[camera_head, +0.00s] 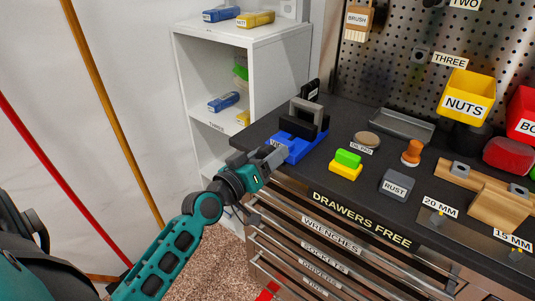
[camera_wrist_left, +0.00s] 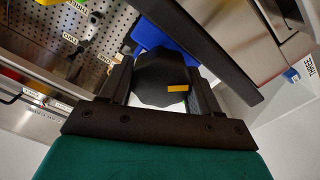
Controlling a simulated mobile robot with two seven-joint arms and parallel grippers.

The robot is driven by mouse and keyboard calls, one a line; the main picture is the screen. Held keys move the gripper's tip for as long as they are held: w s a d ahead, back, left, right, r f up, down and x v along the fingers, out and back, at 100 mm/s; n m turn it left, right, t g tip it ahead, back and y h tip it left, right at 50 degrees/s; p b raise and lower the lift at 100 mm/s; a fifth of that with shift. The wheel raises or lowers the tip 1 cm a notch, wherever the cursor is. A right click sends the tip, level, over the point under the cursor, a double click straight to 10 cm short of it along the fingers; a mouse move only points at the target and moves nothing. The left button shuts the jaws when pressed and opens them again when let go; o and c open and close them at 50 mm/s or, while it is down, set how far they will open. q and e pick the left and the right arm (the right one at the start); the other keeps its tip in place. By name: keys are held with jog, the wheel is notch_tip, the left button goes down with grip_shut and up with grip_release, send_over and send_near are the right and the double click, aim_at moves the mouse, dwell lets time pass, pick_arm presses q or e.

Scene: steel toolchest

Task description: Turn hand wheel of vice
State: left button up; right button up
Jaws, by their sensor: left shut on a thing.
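The vice (camera_head: 293,141) has a blue base and dark jaws and stands at the left end of the dark bench top. Its dark, many-sided hand wheel (camera_wrist_left: 160,78) with a small yellow mark shows in the left wrist view. My left gripper (camera_wrist_left: 162,85) has one finger on each side of the wheel and is shut on it. In the head view my left gripper (camera_head: 268,160) reaches the front of the vice and hides the wheel. The blue of the vice also shows behind the wheel in the wrist view. My right gripper is not in view.
The bench top holds a green and yellow block (camera_head: 346,164), a grey RUST box (camera_head: 396,185), a round tan disc (camera_head: 367,139) and an orange knob-shaped thing (camera_head: 411,152). Drawers (camera_head: 330,235) are below. A white shelf (camera_head: 217,60) stands behind at left.

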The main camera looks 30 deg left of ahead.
pick_arm(q)
jog(key=o, duration=1)
jog(key=shift+c, duration=0.2)
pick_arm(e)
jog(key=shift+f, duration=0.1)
